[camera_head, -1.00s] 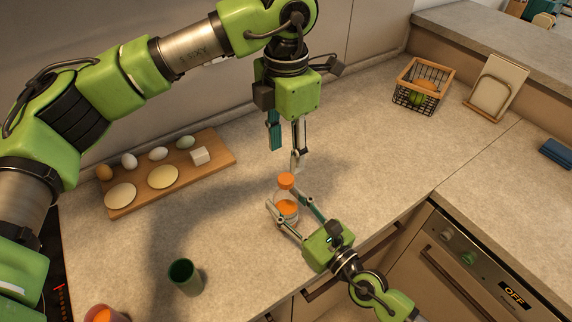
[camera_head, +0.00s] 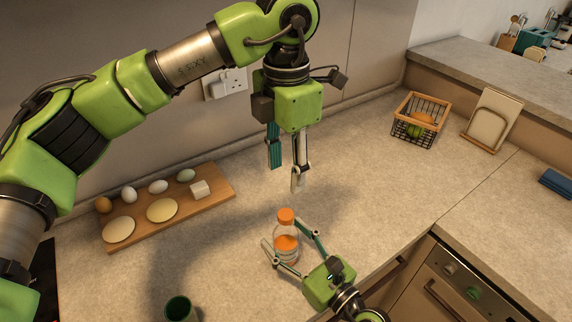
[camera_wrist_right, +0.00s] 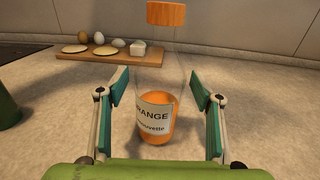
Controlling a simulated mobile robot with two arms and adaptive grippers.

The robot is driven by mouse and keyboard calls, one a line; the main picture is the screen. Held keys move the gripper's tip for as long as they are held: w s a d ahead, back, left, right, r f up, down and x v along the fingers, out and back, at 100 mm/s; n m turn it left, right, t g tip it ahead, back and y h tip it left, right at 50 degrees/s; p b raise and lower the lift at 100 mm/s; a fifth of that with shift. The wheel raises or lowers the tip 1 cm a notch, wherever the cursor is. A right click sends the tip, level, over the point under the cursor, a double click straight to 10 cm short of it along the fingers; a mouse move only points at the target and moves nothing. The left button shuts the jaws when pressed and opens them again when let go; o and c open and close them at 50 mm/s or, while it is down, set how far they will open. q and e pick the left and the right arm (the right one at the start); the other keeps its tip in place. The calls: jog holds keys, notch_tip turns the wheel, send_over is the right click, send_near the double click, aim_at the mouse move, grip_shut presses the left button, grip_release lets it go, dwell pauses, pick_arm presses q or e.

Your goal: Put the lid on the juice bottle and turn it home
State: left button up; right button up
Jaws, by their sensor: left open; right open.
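The juice bottle (camera_head: 286,245) stands upright on the counter, clear with orange juice low inside and a label. It also shows in the right wrist view (camera_wrist_right: 154,118). The orange lid (camera_head: 286,215) sits at the top of the bottle and also shows in the right wrist view (camera_wrist_right: 166,14); whether it is turned tight cannot be told. My right gripper (camera_head: 284,262) is open, its fingers on either side of the bottle with gaps in the wrist view. My left gripper (camera_head: 285,178) is open and empty, pointing down above and behind the lid, apart from it.
A wooden board (camera_head: 215,186) with several eggs and flat pale rounds lies at the back left. A green cup (camera_head: 179,308) stands at the front left. A wire basket (camera_head: 420,120) and a holder (camera_head: 491,122) stand at the back right.

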jog(key=v, duration=1)
jog(key=shift+s+d, duration=0.2)
jog(key=shift+d, duration=0.1)
jog(key=shift+s+d, duration=0.4)
jog(key=shift+s, duration=0.15)
